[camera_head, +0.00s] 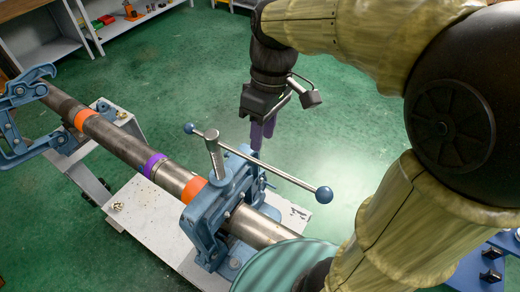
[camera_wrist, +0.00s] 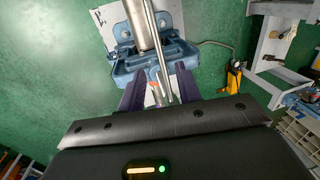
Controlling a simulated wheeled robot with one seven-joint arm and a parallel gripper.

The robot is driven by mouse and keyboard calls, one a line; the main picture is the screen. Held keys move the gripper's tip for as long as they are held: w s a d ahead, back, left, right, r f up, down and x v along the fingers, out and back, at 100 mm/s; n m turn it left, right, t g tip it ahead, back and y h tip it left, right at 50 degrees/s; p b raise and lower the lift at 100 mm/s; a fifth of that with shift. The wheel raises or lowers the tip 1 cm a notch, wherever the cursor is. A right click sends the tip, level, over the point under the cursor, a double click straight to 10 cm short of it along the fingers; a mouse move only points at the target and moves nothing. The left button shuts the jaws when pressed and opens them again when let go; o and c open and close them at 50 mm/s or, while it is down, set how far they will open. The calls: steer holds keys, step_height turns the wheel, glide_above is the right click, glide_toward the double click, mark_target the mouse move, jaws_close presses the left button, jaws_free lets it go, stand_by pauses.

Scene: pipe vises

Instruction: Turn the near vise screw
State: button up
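The near vise (camera_head: 205,215) is a blue clamp around a grey steel pipe (camera_head: 120,144). Its upright screw (camera_head: 213,152) carries a slanting metal handle bar (camera_head: 275,171) with a blue ball at each end. My gripper (camera_head: 262,135) has purple fingers pointing down, behind the bar in the head view, a little right of the screw. In the wrist view its fingers (camera_wrist: 159,88) are spread apart. The bar (camera_wrist: 158,50) appears between them there, in front of the blue vise (camera_wrist: 120,73). I cannot tell whether any finger touches the bar.
A second blue vise (camera_head: 18,125) holds the pipe's far end at left. Orange and purple bands mark the pipe. A pale bench plate (camera_head: 150,222) lies under the near vise. A teal round object (camera_head: 280,268) is in front. Shelves (camera_head: 45,35) stand at the back left; green floor is open behind.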

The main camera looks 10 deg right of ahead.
mark_target(259, 161)
steer(key=f, duration=0.6)
steer(key=shift+s+a+p, duration=0.3)
steer(key=shift+s+a, duration=0.1)
steer(key=shift+r, duration=0.1)
jaws_close()
